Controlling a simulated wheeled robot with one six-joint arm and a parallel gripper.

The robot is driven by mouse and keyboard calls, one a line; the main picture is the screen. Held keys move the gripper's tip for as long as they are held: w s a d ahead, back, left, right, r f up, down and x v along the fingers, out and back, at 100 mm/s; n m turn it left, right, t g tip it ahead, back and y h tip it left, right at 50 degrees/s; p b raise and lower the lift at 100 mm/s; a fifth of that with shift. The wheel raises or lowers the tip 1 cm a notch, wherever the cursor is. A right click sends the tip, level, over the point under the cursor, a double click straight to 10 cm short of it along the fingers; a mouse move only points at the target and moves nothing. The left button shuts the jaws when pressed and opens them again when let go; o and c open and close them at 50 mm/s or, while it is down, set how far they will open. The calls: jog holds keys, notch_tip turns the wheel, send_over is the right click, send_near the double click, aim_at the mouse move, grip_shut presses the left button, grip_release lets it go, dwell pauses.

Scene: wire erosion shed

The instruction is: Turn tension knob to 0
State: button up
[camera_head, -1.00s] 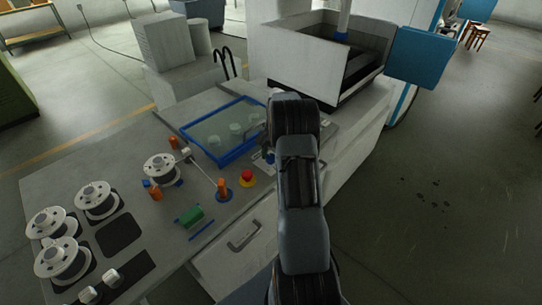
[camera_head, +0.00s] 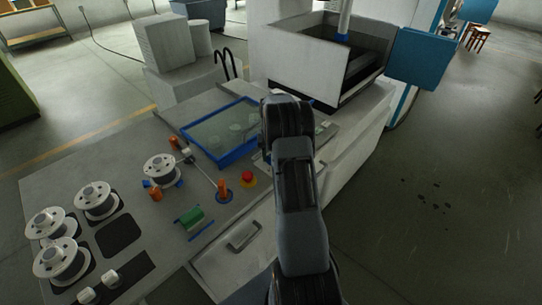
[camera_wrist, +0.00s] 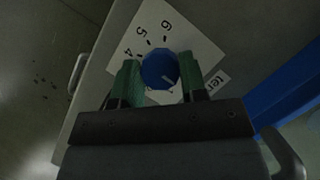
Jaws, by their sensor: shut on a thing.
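The blue tension knob (camera_wrist: 160,69) shows in the wrist view on a white dial plate (camera_wrist: 190,45). The numbers 4, 5 and 6 are readable on the plate's upper left; the lower part of the scale is mostly hidden. A white pointer line on the knob points to the lower right of the picture, towards the right finger. My gripper (camera_wrist: 160,78) has its green-padded fingers on both sides of the knob, shut on it. In the head view my arm hides the knob and the fingertips.
A blue-framed tray (camera_head: 198,161) lies left of my arm; a blue edge (camera_wrist: 284,103) shows in the wrist view. A red button (camera_head: 247,176), orange posts and white wire spools (camera_head: 97,200) stand on the bench. A drawer handle (camera_head: 244,236) is on its front.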

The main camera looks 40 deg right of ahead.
jog(key=o, duration=0.9)
jog(key=shift+r, duration=0.1)
jog(key=v, duration=1.3)
jog(key=shift+w+r, duration=0.1)
jog(key=shift+r, duration=0.2)
jog(key=shift+b, duration=0.3)
